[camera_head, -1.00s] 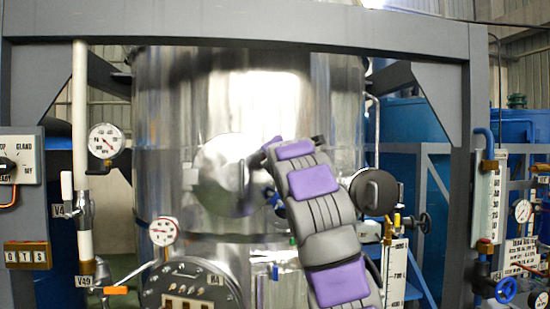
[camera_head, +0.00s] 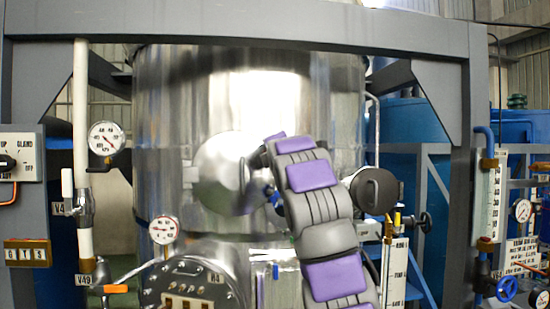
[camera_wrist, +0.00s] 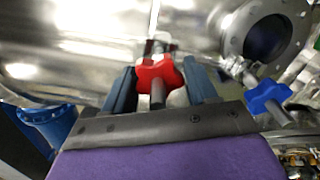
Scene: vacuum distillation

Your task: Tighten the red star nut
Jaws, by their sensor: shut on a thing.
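The red star nut (camera_wrist: 172,74) sits on a threaded stem against the shiny steel vessel in the wrist view. My gripper (camera_wrist: 160,78) has its two dark blue-grey fingers on either side of the nut, shut on it. In the head view my arm covers most of the gripper, and the red nut is hidden there.
A blue star nut (camera_wrist: 268,94) and an open round flanged port (camera_wrist: 265,37) lie to the right in the wrist view. The steel vessel (camera_head: 170,120) fills the middle of the head view, framed by grey beams. A round gauge (camera_head: 163,230) stands left of my arm.

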